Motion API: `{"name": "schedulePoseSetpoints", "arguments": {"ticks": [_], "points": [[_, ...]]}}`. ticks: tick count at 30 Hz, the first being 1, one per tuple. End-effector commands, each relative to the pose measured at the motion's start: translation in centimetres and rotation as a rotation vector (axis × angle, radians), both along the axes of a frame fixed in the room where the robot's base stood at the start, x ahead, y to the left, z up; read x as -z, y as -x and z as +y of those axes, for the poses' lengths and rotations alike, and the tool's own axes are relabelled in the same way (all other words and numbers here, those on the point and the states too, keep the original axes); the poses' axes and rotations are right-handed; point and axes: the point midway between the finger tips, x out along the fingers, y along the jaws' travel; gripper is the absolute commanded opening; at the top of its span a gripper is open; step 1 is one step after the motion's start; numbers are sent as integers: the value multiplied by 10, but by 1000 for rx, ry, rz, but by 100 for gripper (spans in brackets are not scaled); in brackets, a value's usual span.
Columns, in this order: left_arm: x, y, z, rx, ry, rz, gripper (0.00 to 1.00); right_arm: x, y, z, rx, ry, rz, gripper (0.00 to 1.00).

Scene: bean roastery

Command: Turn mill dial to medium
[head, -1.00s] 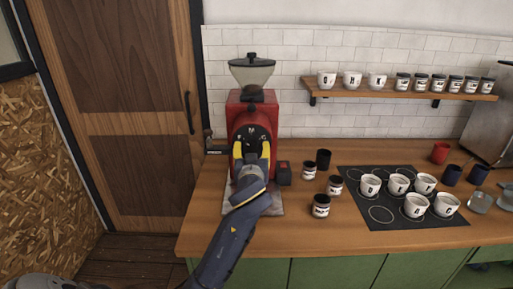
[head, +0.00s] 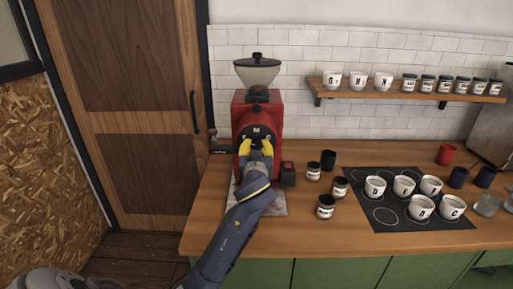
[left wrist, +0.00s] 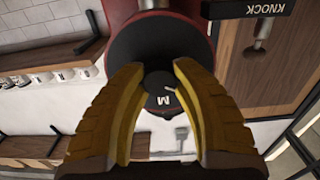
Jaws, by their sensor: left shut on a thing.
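The red mill (head: 281,118) stands against the tiled wall with a clear hopper on top. Its black dial face (head: 257,132) has a white M at the top. My left gripper (head: 255,148) is in front of the face and hides the knob in the head view. In the left wrist view, its yellow fingers (left wrist: 158,85) are shut on the small dark knob (left wrist: 157,80), one on each side. The M lies just below the knob there. A short light mark shows on the knob, close to the M. My right gripper is in neither view.
A knock bar (left wrist: 262,8) juts out beside the mill. Several dark jars (head: 326,206) stand to the mill's right, near a black mat (head: 371,183) with lettered cups. The counter's front strip (head: 330,241) is clear.

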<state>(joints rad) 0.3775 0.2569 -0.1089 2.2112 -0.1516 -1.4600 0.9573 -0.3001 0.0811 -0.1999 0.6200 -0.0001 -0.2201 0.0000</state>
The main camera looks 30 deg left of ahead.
Motion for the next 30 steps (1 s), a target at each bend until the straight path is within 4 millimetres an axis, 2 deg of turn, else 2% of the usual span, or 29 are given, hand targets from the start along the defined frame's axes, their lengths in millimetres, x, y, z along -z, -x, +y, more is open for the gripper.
{"name": "schedulePoseSetpoints", "arguments": {"ticks": [1, 4, 30], "points": [[0, 0, 0, 0, 0, 0, 10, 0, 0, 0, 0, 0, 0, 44], [0, 0, 0, 0, 1, 1, 0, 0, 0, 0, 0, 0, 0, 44], [2, 0, 0, 0, -77, 54, 0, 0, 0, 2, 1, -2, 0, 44]]}}
